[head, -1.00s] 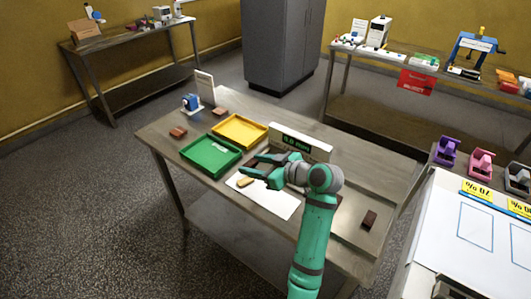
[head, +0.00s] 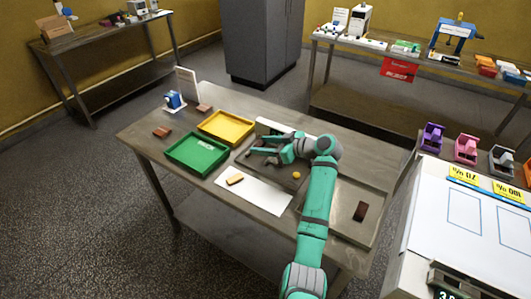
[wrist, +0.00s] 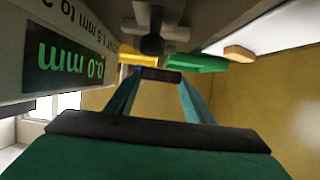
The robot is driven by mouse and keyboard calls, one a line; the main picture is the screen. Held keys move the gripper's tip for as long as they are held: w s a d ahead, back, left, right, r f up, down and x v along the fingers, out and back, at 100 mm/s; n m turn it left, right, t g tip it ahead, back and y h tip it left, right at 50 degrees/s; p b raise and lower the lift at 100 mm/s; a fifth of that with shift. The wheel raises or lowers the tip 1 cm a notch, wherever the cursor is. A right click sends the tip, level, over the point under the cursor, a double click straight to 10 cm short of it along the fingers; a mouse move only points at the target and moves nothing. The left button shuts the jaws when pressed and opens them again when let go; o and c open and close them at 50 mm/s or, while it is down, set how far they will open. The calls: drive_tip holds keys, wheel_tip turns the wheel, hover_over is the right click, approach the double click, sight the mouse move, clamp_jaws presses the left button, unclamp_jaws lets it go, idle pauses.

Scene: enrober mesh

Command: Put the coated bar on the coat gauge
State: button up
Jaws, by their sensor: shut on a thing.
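My gripper (head: 254,146) is at the front of the coat gauge, its fingers pointing left. In the wrist view the fingers (wrist: 160,88) are shut on a small dark brown coated bar (wrist: 160,74). In the head view the bar can hardly be made out. The coat gauge (head: 268,126) is a pale box, largely hidden behind my arm in the head view. Its green-lit display (wrist: 70,62) shows upside down in the wrist view and seems to read 0.0 mm. A dark post (wrist: 153,44) shows close to the bar; whether they touch cannot be told.
A green tray (head: 170,155) and a yellow tray (head: 203,127) stand left of the gripper. A tan bar (head: 235,179) lies on a white sheet (head: 262,200). A small yellow-orange item (head: 297,175) lies beside my arm. Another dark bar (head: 360,211) lies at the table's right.

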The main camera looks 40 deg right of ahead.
drive_tip(key=shift+w+d+f, duration=0.2)
drive_tip(key=shift+d+f, duration=0.2)
drive_tip(key=shift+f, duration=0.1)
drive_tip(key=shift+w+d+f, duration=0.15)
drive_tip(key=shift+d+f, duration=0.2)
drive_tip(key=shift+f, duration=1.55)
drive_tip(key=shift+f, duration=0.1)
drive_tip(key=o, duration=0.8)
drive_tip(key=shift+s, duration=0.1)
